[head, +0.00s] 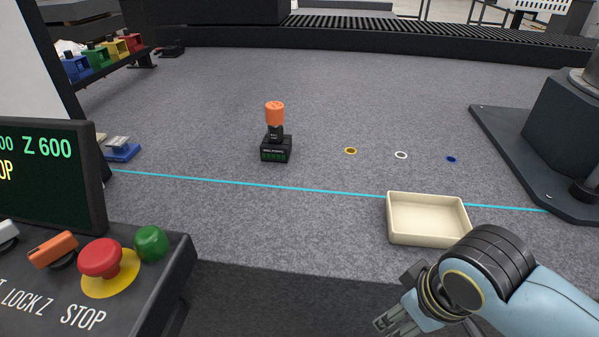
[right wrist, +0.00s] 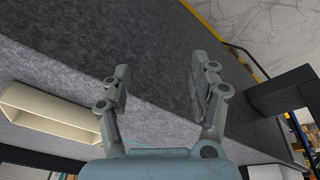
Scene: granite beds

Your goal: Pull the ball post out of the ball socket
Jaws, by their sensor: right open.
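The ball post (head: 274,116) has an orange top and a dark lower part. It stands upright in the ball socket, a small black block (head: 276,151) with a green display, at the middle of the granite bed in the head view. My right gripper (head: 384,322) is at the lower right of the head view, near the front edge of the bed and well away from the post. In the right wrist view its two fingers (right wrist: 160,80) are spread apart with nothing between them. My left gripper is not in view.
A cream tray (head: 428,240) lies between my right gripper and the bed's middle. Three small rings, gold (head: 350,151), white (head: 401,155) and blue (head: 451,159), lie right of the socket. A control panel (head: 150,285) fills the lower left. A dark column base (head: 530,170) stands right.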

